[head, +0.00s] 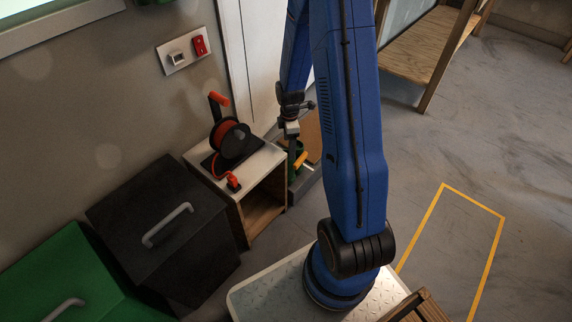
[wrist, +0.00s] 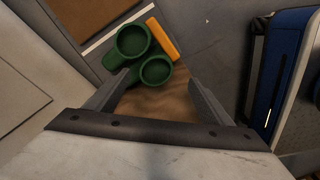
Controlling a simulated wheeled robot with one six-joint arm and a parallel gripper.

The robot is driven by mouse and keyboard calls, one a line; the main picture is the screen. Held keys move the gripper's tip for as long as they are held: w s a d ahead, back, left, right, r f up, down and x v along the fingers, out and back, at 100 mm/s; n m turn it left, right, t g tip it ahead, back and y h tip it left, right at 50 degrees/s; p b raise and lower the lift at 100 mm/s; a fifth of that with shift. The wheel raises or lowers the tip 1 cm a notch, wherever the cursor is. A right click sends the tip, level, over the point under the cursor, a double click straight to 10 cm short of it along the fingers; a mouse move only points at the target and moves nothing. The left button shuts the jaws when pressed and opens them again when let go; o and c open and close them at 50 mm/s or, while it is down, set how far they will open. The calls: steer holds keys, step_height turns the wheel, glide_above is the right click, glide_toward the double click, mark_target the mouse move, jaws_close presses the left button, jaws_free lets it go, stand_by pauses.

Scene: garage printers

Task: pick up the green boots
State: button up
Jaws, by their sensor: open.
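The green boots (wrist: 133,43) show in the wrist view as two round, open-topped green shapes side by side, seen from above. My gripper (wrist: 160,77) is open, with its two fingers spread apart and pointing toward the nearer boot. No boot looks clamped, and the exact gap between fingers and boots cannot be told. In the head view, a little green of the boots (head: 292,177) shows low beside the small cabinet, below my wrist. My arm and gripper hide most of them there.
A yellow-orange piece (wrist: 163,38) lies right against the boots. A small open cabinet (head: 260,168) with an orange cable reel (head: 232,138) stands left of them. A black bin (head: 160,225) and a green bin (head: 62,275) stand further left. Marked floor at right is clear.

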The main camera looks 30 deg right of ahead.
steer(key=shift+f, duration=1.55)
steer(key=shift+w+f, duration=0.2)
steer(key=shift+f, duration=1.1)
steer(key=shift+w+f, duration=0.15)
steer(key=shift+f, duration=1.15)
jaws_close()
steer(key=shift+w, duration=0.1)
